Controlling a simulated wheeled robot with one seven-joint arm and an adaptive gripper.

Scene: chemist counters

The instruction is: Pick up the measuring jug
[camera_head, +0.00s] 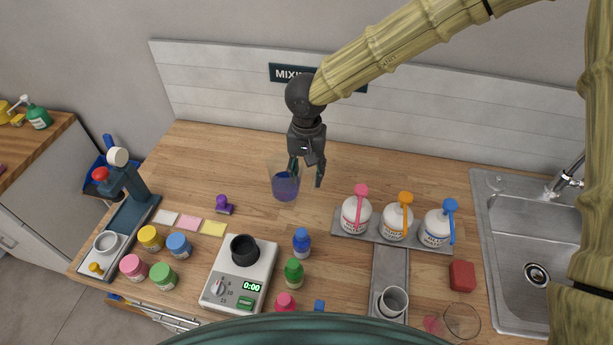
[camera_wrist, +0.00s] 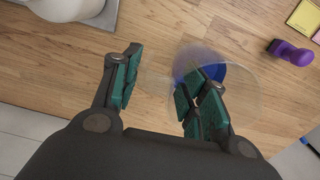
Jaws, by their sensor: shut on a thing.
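The measuring jug (camera_head: 285,187) is clear, with blue-violet liquid in the bottom. In the head view it is at the back middle of the wooden counter, below my gripper (camera_head: 306,172). In the wrist view, the jug (camera_wrist: 240,98) is seen from above, and one green-padded finger overlaps its near side. My gripper (camera_wrist: 160,92) is shut on the jug, with a visible space between the pads where a faint clear part shows. I cannot tell exactly which part is gripped, or whether the jug is off the counter.
A purple stamp (camera_head: 223,205) is to the left. White pump tubs (camera_head: 356,214) stand on a grey tray to the right. A scale (camera_head: 240,275) with a black cup, small bottles (camera_head: 302,243) and coloured jars (camera_head: 178,246) are in front. The sink (camera_head: 530,240) is far right.

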